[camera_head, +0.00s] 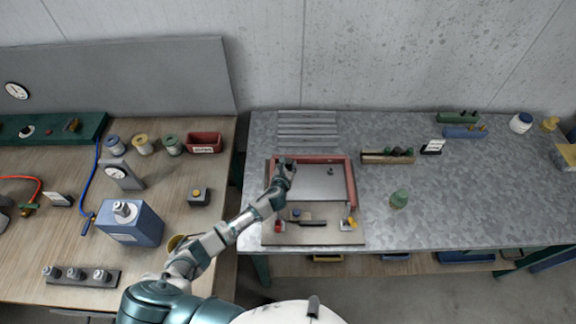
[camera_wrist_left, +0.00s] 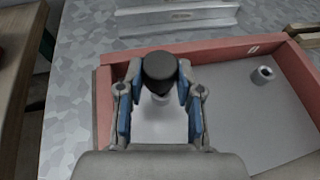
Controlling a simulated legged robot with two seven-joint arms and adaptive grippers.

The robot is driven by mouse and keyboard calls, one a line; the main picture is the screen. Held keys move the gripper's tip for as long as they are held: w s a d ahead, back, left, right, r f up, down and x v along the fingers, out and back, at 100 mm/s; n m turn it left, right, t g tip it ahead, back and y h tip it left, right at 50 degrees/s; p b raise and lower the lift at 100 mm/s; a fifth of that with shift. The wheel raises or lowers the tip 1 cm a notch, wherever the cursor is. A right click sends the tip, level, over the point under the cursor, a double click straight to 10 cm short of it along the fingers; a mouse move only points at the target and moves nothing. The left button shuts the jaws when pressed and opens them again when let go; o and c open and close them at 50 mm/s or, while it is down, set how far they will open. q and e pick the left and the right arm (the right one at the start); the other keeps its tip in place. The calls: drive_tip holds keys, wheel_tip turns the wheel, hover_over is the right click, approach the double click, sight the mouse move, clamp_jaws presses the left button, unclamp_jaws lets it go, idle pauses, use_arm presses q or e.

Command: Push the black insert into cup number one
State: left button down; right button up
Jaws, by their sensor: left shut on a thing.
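My left gripper (camera_head: 284,168) is over the left part of a red-walled tray (camera_head: 349,182). In the left wrist view the gripper (camera_wrist_left: 157,88) is shut on a dark, round-topped piece, which looks like the black insert (camera_wrist_left: 159,66). A small pale part shows just below it; I cannot tell whether this is a cup or the insert's lower end, or whether they touch. A small grey cup (camera_wrist_left: 263,74) with a dark opening stands upright on the tray floor to the right, apart from the gripper. It also shows in the head view (camera_head: 330,171). No cup number is readable. My right gripper is out of view.
Metal strips (camera_head: 307,128) lie behind the tray. A board with small red and yellow parts (camera_head: 318,238) is in front. A wooden bench (camera_head: 165,190) with a blue box is at left.

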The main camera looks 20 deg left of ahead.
use_arm(q)
drive_tip(key=shift+d, duration=0.25)
idle(0.4)
drive_tip(key=shift+f, duration=0.3)
